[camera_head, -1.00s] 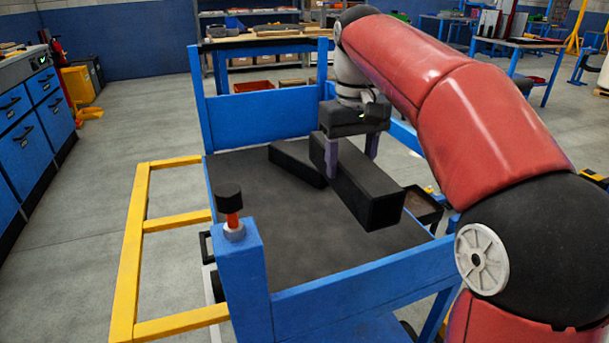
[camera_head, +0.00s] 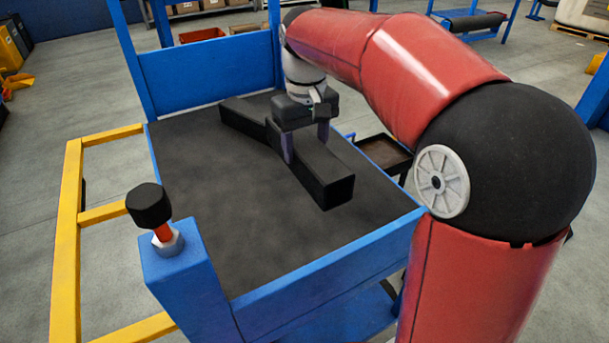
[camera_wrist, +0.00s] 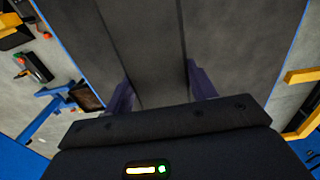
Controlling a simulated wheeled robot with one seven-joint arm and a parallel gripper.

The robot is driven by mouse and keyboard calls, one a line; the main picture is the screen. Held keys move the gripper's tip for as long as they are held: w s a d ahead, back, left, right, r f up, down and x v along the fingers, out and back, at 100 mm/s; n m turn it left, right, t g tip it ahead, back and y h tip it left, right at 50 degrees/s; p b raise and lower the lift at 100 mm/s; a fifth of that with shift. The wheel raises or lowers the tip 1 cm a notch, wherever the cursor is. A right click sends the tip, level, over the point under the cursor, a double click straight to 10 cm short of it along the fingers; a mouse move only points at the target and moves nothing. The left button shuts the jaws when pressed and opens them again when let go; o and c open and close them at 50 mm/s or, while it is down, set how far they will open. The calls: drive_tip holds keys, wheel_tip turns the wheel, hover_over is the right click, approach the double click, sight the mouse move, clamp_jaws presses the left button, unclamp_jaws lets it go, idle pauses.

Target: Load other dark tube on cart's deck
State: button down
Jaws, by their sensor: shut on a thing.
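The held dark tube (camera_head: 325,172) is long and square in section, lying level over the cart's deck. My gripper (camera_head: 306,146) is shut on it from above, one finger on each side. In the wrist view the tube (camera_wrist: 158,50) runs between the purple fingers. Its underside looks at or very near the deck; I cannot tell if it touches. The other dark tube (camera_head: 240,117) lies on the deck, left of and behind the held one, partly hidden by it. The cart's dark grey deck (camera_head: 215,195) sits inside a blue frame.
A blue end panel (camera_head: 210,75) closes the deck's far side and a blue rail (camera_head: 330,285) its near side. A corner post with a black knob (camera_head: 149,205) stands near left. A yellow frame (camera_head: 68,220) lies along the left. The deck's front left is clear.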

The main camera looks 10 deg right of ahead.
sight(306, 142)
drive_tip(key=shift+f+b, duration=0.35)
drive_tip(key=shift+f, duration=3.35)
drive_tip(key=shift+f, duration=0.2)
drive_tip(key=shift+c, duration=2.4)
unclamp_jaws()
wheel_tip(306, 142, up, 12)
drive_tip(key=shift+r+p, duration=0.15)
drive_tip(key=shift+p, duration=0.65)
